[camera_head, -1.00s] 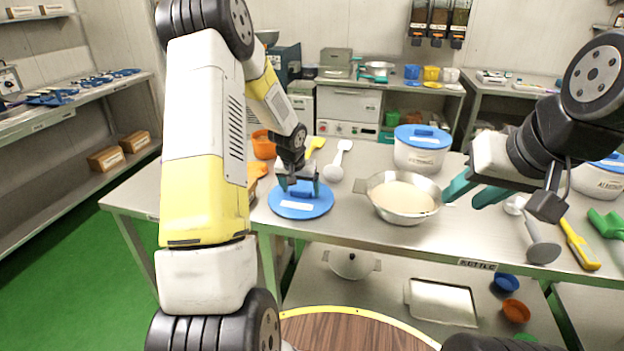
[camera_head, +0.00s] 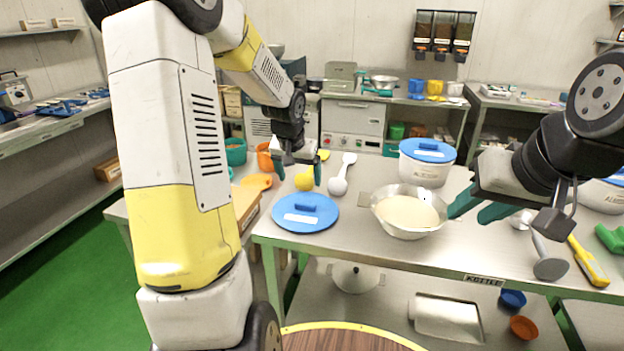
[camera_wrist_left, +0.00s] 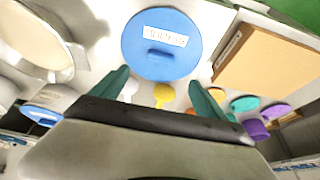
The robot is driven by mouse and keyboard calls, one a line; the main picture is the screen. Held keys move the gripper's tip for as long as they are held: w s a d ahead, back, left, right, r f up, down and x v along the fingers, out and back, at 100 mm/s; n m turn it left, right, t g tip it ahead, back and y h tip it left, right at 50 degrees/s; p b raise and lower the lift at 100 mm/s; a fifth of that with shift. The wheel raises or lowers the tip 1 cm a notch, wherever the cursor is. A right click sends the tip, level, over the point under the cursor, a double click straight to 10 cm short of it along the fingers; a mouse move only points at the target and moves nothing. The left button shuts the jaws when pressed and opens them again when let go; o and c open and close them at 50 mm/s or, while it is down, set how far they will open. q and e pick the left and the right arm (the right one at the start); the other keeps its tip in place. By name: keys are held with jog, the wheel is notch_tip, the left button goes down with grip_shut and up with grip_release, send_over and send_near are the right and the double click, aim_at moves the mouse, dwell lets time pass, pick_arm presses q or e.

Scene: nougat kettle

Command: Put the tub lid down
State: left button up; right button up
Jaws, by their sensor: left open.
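The blue round tub lid (camera_head: 306,213) lies flat on the steel table with its handle up, left of the metal bowl. It also shows in the left wrist view (camera_wrist_left: 162,65), with a white label. My left gripper (camera_head: 298,180) is open and empty above and behind the lid, apart from it. Its teal fingers (camera_wrist_left: 158,88) show in the left wrist view with nothing between them. My right gripper (camera_head: 470,205) is at the right rim of the bowl; its teal fingers look spread, and whether they touch the rim is unclear.
A metal bowl (camera_head: 382,200) of pale cream stands mid-table. A white tub with a blue lid (camera_head: 425,160) stands behind it. A white spoon (camera_head: 340,182) and a yellow scoop (camera_head: 305,182) lie behind the lid. A wooden board (camera_wrist_left: 262,66) is near the left end.

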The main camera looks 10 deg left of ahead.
pick_arm(q)
jog(key=s+d+r, duration=0.3)
jog(key=s+r, duration=0.8)
jog(key=s, duration=0.2)
jog(key=s+d+r+h, duration=0.1)
jog(key=s+d, duration=0.1)
jog(key=s, duration=0.5)
jog(key=s+d+r+t+h, duration=0.1)
jog(key=s+d+r, duration=0.1)
jog(key=s, duration=0.5)
jog(key=shift+s+t, duration=0.25)
jog(key=shift+t, duration=0.05)
